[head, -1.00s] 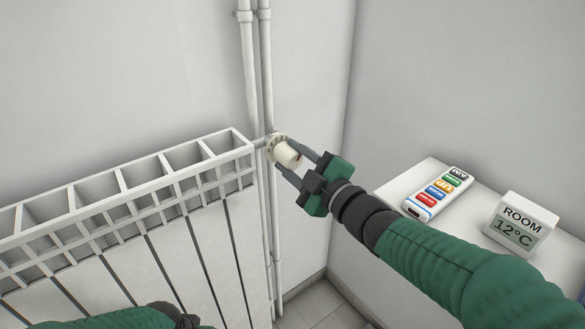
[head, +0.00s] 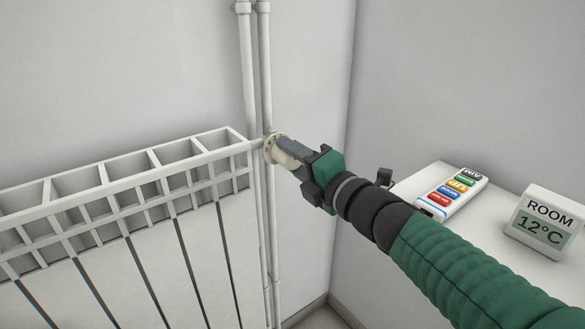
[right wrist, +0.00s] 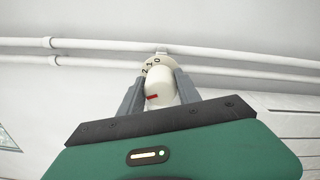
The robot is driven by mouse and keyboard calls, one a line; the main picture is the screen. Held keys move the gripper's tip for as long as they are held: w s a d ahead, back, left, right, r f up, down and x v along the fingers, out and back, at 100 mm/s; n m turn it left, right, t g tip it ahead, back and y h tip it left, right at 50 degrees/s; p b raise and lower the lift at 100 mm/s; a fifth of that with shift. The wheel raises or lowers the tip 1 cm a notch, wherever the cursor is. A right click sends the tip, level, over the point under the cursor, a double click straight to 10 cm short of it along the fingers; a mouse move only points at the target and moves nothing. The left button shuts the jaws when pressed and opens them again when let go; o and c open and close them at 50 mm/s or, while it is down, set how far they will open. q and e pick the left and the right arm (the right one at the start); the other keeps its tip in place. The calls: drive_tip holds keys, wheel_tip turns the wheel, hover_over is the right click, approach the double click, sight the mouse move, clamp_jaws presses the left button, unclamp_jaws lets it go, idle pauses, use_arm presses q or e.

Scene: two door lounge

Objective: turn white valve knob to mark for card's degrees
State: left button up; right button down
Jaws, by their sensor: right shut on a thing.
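The white valve knob (right wrist: 160,85) sits on the radiator pipe, with a red pointer line on its side in the right wrist view. A cream dial ring (right wrist: 146,66) behind it shows the figures 2, 1 and 0. My right gripper (head: 287,150) is shut on the knob, one finger on each side; in the head view it hides most of the knob, and the ring (head: 270,148) shows beyond it. The card (head: 545,222) reads "ROOM 12°C" and stands on a white surface at the right. My left gripper is out of view.
A white radiator (head: 130,185) fills the left. Two vertical pipes (head: 265,70) run up the wall beside the valve. A white strip (head: 452,194) with several coloured labels lies on the white surface (head: 420,180) beside the card.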

drive_tip(key=shift+a+f+n+b, duration=0.1)
drive_tip(key=shift+f+n+b, duration=0.1)
drive_tip(key=shift+n+b, duration=0.65)
drive_tip(key=shift+a+f+n+b, duration=0.15)
drive_tip(key=shift+n+b, duration=0.25)
drive_tip(key=shift+n, duration=0.85)
drive_tip(key=shift+d, duration=0.1)
drive_tip(key=c, duration=0.9)
unclamp_jaws()
drive_tip(key=shift+o, duration=0.2)
drive_tip(key=shift+r, duration=0.15)
